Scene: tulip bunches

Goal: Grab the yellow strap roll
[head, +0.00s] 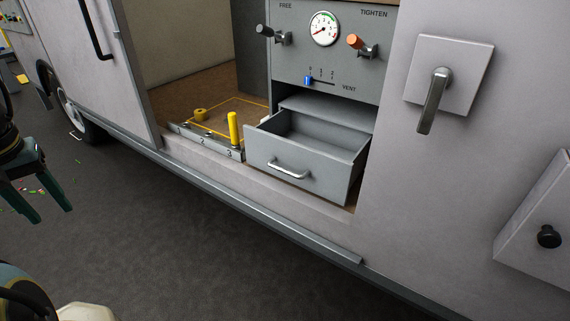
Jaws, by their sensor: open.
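My gripper (51,215) is at the far left, with two dark teal fingers pointing down. It is open and empty, outside the van and well left of the roll.
A grey drawer (298,165) stands pulled open right of the cylinder, under a panel with a gauge (324,28) and knobs. A lever handle (433,100) and a hinged door (540,225) are at right. Dark ground (190,240) before the van is clear.

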